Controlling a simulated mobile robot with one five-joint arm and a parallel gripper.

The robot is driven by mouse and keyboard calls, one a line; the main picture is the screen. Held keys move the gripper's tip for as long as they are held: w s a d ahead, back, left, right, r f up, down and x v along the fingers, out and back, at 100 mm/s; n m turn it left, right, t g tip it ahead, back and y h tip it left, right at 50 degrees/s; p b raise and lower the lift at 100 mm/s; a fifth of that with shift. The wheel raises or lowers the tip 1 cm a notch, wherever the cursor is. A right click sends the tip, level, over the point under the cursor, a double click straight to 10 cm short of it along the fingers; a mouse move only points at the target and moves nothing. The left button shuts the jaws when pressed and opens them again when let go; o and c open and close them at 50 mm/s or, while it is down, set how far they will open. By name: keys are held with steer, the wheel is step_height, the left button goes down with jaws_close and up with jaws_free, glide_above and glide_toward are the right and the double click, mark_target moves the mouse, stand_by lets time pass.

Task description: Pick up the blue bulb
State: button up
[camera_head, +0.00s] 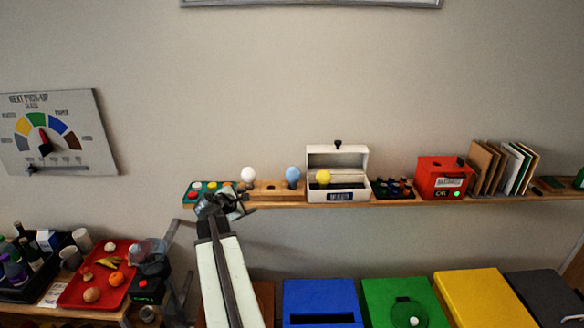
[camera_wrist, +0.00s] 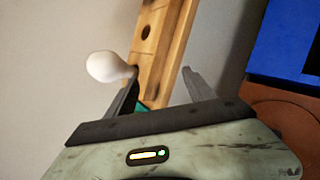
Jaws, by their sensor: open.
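The blue bulb (camera_head: 292,174) stands upright in the wooden holder (camera_head: 268,191) on the wall shelf, just left of a white box. A white bulb (camera_head: 248,174) stands at the holder's left end. My gripper (camera_head: 232,203) is at the shelf's left part, in front of the white bulb and left of the blue bulb. In the wrist view my gripper (camera_wrist: 162,75) is open with nothing held between its fingers. The white bulb (camera_wrist: 108,67) shows there beside the left finger, and the holder (camera_wrist: 165,45) runs up between the fingers. The blue bulb is not seen in the wrist view.
The open white box (camera_head: 337,188) holds a yellow bulb (camera_head: 323,177). A green tray (camera_head: 197,191) lies left of my gripper. A red box (camera_head: 440,178) stands farther right. Below the shelf are blue (camera_head: 321,300), green (camera_head: 385,290) and yellow (camera_head: 480,298) bins.

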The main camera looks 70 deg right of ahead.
mark_target(289, 178)
steer(key=s+d+r+n, duration=0.1)
steer(key=s+d+r, duration=0.1)
steer(key=s+d, duration=0.1)
steer(key=s+d+r+n+g+h, duration=0.1)
steer(key=s+d+r, duration=0.1)
steer(key=s+d, duration=0.1)
steer(key=s+d+r+n+h+p, duration=0.1)
steer(key=s+d+r, duration=0.1)
steer(key=s, duration=0.3)
steer(key=shift+d+r+g, duration=0.2)
steer(key=shift+d+g, duration=0.2)
steer(key=shift+d, duration=0.2)
steer(key=shift+b+x, duration=0.5)
steer(key=shift+x, duration=0.7)
steer(key=b+x, duration=0.1)
steer(key=x, duration=0.4)
steer(key=shift+d+f+b, duration=0.15)
steer(key=shift+d+b, duration=0.05)
steer(key=shift+b, duration=0.2)
steer(key=shift+a, duration=0.1)
steer(key=c, duration=0.7)
